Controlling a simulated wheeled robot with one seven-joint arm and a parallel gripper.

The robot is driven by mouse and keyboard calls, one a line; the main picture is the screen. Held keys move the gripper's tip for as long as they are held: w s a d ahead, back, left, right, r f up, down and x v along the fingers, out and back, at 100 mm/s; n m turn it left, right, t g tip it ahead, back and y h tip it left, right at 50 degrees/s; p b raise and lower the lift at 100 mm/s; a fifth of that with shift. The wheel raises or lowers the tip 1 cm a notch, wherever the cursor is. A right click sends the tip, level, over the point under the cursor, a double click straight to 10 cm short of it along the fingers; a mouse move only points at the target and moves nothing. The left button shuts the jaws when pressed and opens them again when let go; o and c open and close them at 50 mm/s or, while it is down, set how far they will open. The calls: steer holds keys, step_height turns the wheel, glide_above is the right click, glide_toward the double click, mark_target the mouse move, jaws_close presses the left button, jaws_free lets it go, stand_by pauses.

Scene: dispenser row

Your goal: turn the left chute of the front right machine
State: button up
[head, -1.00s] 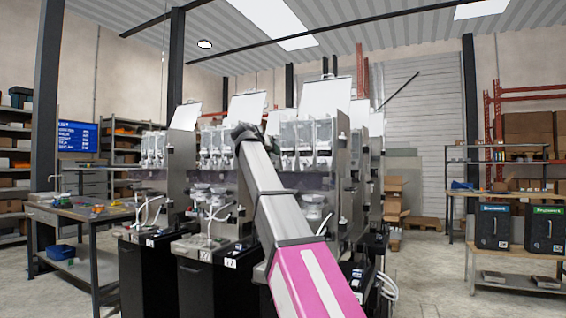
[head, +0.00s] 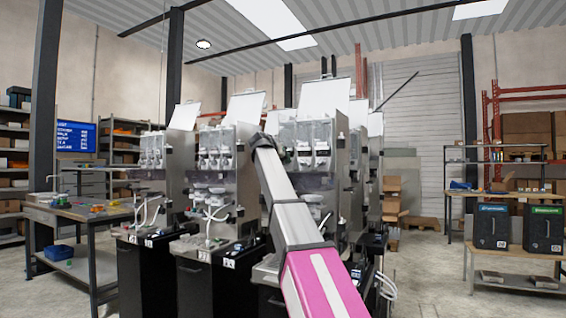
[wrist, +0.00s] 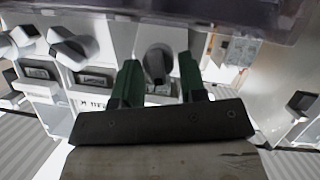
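The front right machine (head: 323,155) stands behind my arm in the head view, with clear hoppers on its front. My arm covers part of its left side, and my gripper is not visible there. In the wrist view my gripper (wrist: 158,70) has its two green fingers apart. A grey chute knob (wrist: 156,58) on a white front shows between the fingers, with a finger on each side. I cannot tell whether either finger touches it. Two more grey chutes (wrist: 72,44) sit to the left, one near the picture's edge. Labels under them are too blurred to read.
More dispensers (head: 215,165) stand to the left in the row on dark cabinets. A workbench (head: 75,212) stands at far left. A low bench with two dark bins (head: 492,228) is at right. The floor between the machines and that bench is open.

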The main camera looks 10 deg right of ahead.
steer(key=shift+w+d, duration=0.1)
steer(key=shift+d, duration=0.05)
steer(key=shift+c, duration=0.3)
steer(key=c, duration=0.5)
steer(key=shift+w+a+f+n+g+h, duration=0.15)
steer(key=shift+n+h, duration=0.3)
steer(key=shift+n, duration=0.25)
steer(key=shift+s+n+g+h, duration=0.1)
steer(key=shift+n+g+h, duration=0.1)
steer(key=shift+n+h, duration=0.4)
steer(key=shift+w+a+f+n+g+h, duration=0.15)
steer(key=shift+n+h, duration=0.2)
steer(key=shift+n, duration=0.45)
steer(key=shift+s+r, duration=0.1)
steer(key=o, duration=0.6)
steer(key=shift+c, duration=0.2)
